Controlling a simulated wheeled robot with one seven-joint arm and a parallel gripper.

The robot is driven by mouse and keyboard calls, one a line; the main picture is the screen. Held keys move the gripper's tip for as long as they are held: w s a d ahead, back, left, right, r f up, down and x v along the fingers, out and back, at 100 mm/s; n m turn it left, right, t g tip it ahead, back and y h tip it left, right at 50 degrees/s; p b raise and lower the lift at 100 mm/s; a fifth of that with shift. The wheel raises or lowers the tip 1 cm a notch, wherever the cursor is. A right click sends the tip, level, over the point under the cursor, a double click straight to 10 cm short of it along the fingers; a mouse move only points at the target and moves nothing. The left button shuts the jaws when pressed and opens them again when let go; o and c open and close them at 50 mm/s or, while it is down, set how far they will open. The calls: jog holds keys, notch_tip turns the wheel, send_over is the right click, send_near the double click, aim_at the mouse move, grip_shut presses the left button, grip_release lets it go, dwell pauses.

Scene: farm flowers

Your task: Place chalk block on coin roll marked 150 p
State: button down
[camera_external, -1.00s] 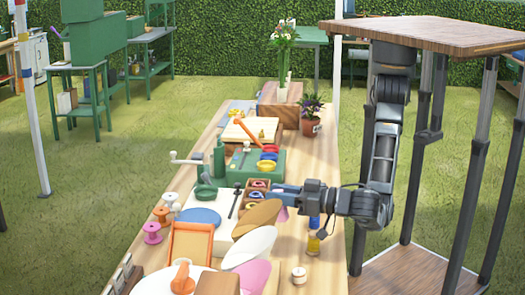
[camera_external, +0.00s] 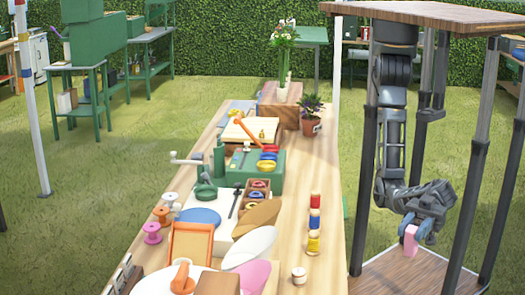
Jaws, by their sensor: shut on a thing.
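My gripper (camera_external: 418,231) is off the right side of the table, above my own base platform. It is shut on a small pink block (camera_external: 410,241), which looks like the chalk block, and holds it pointing down. I cannot make out a coin roll marked 150 p; no writing is readable at this size. Small upright cylinders stand along the right table edge: a red one (camera_external: 315,200), a blue one (camera_external: 314,220) and a yellow one (camera_external: 313,243). I cannot tell whether any of these is a coin roll.
The wooden table (camera_external: 290,190) has a bare strip on its right side. A small white jar (camera_external: 298,275) stands near the front right. A box with coloured rings (camera_external: 257,185), a tan oval piece (camera_external: 256,218) and a potted plant (camera_external: 311,123) stand further in.

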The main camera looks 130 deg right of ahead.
jog(key=s+a+n+g+y+p, duration=0.1)
jog(key=s+a+n+g+y, duration=0.15)
jog(key=s+a+y, duration=0.35)
jog(key=s+a+n+g+y+p, duration=0.1)
jog(key=s+a+n+y, duration=0.2)
jog(key=s, duration=0.6)
jog(key=w+d+m+t+h+b, duration=0.2)
jog(key=w+d+m+h, duration=0.2)
jog(key=w+d+h, duration=0.55)
jog(key=w+d+m+t+h+b, duration=0.25)
jog(key=w+d+m+h, duration=0.35)
jog(key=w, duration=0.6)
jog(key=w+d+r+m+g+h+b, duration=0.1)
jog(key=w+d+m+g+h, duration=0.1)
jog(key=d, duration=0.6)
jog(key=w+d+r+m+g+h+b, duration=0.1)
jog(key=w+d+m+g+h+b, duration=0.1)
jog(key=d+h, duration=0.4)
jog(key=w+d+r+m+g+h+b, duration=0.1)
jog(key=d+m+g+h, duration=0.3)
jog(key=d, duration=0.8)
jog(key=shift+w+r+m+g+b, duration=0.15)
jog(key=shift+w+m+g+b, duration=0.2)
jog(key=shift+w+m, duration=0.4)
jog(key=shift+w+h, duration=0.1)
jog(key=shift+h, duration=0.15)
